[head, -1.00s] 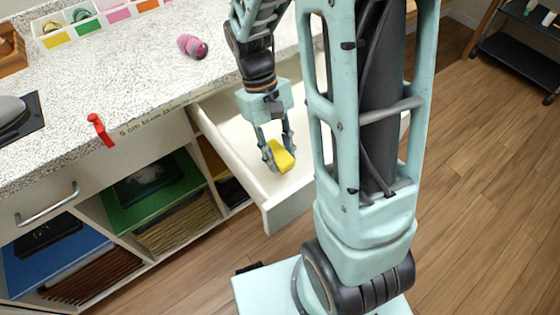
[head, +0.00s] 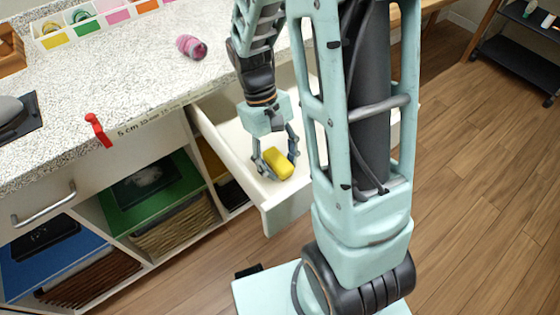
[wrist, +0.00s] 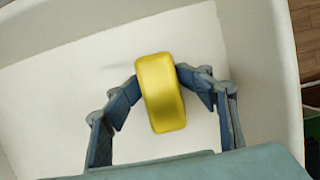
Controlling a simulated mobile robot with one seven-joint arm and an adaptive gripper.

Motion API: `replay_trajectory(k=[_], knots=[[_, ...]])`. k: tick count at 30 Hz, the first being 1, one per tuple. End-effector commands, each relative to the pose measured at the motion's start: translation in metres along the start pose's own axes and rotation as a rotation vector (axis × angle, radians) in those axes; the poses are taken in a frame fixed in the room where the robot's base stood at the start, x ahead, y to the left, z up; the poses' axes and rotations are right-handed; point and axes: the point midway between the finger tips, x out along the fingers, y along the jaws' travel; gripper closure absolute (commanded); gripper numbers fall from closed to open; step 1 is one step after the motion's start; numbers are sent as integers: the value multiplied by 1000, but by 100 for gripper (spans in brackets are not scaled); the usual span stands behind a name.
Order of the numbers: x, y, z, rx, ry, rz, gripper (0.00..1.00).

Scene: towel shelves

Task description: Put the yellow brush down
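The yellow brush (head: 279,163) is a short rounded block held low inside the open white drawer. My gripper (head: 279,166) points down into the drawer, with one fingertip on each side of the brush. In the wrist view, the brush (wrist: 161,93) stands lengthwise between the fingertips of my gripper (wrist: 158,82), which look shut against its long sides. The pale drawer floor (wrist: 65,85) lies behind it. I cannot tell whether the brush touches the floor. The drawer (head: 287,212) is pulled out under the counter.
The speckled counter (head: 130,75) holds a pink rolled towel (head: 191,46), a red clip-like piece (head: 98,130) at its edge, and a divided tray (head: 52,42). Shelves with a green bin (head: 150,200) stand below. Open wooden floor lies right.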

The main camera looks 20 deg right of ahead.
Motion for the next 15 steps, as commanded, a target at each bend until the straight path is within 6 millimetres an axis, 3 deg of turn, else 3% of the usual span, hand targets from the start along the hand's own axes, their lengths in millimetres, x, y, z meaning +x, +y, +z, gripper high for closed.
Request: replay_trajectory(k=[1, 15], knots=[[6, -1, -1, 0, -3, -3, 55], [3, -1, -1, 0, 0, -2, 55]])
